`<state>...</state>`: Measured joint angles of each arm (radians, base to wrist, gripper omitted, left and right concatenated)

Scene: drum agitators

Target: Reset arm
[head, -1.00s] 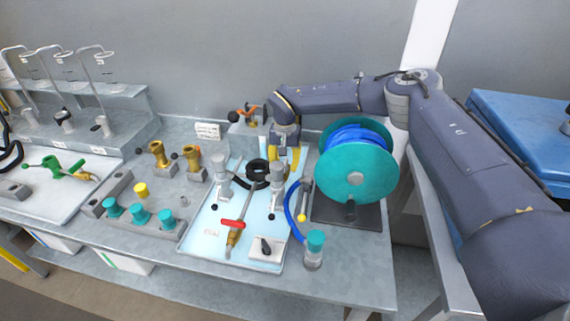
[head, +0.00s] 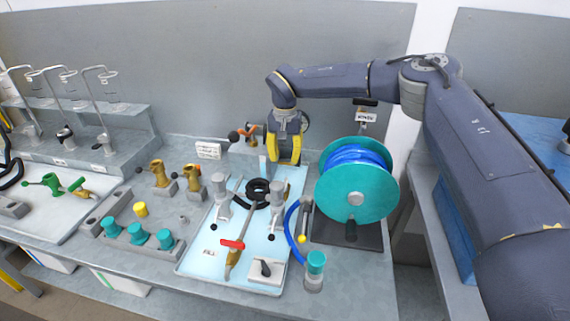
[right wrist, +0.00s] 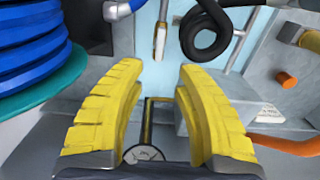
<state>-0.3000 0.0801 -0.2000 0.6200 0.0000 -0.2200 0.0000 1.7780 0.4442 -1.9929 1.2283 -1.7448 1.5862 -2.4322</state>
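My right gripper (head: 286,157) has yellow fingers and hangs at the back of the light-blue tray (head: 205,262), left of the teal hose reel (head: 372,206). In the right wrist view my right gripper (right wrist: 158,72) is open, with its two ridged fingers apart. A thin metal rod with a round end (right wrist: 143,153) shows in the gap between them; I cannot tell its depth, and no grip on it is seen. My right arm reaches in from the right, over the reel. My left gripper is not in view.
A black coiled hose (head: 258,191) and a red-handled valve (head: 232,244) are on the tray. Teal-capped pieces (head: 137,233) stand to the left.

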